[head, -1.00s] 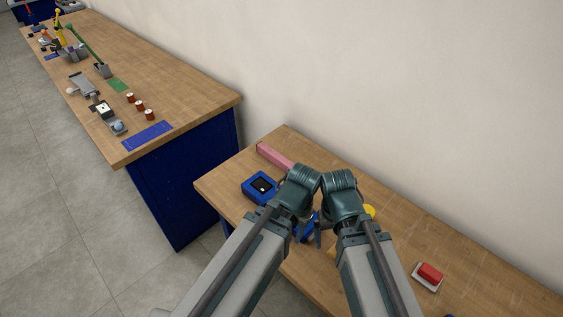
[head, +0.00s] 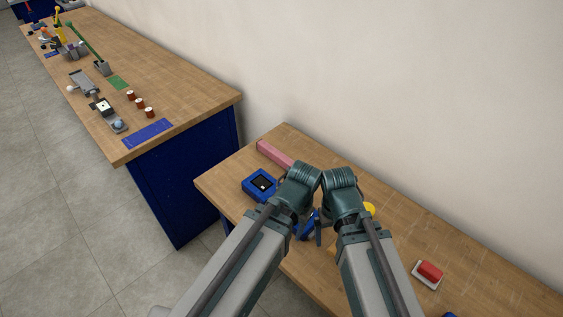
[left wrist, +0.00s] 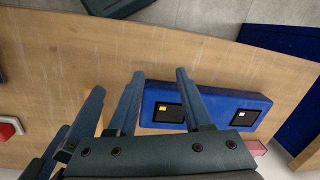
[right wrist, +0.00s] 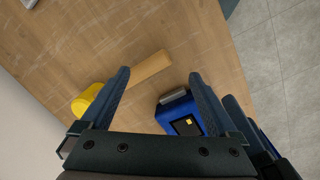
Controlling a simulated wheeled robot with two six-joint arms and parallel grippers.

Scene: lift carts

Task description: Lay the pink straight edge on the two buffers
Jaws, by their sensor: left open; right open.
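The pink straight edge (head: 273,154) lies on the near table, towards its back left. My right gripper (right wrist: 159,73) is open and empty, with a blue body (right wrist: 174,112) by one finger.
A yellow object (right wrist: 88,100) and a wooden bar (right wrist: 150,68) lie near my right gripper. A red block on a pale base (head: 429,272) stands to the right. Another table (head: 180,85) with several objects stands at the left. The wall runs behind the near table.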

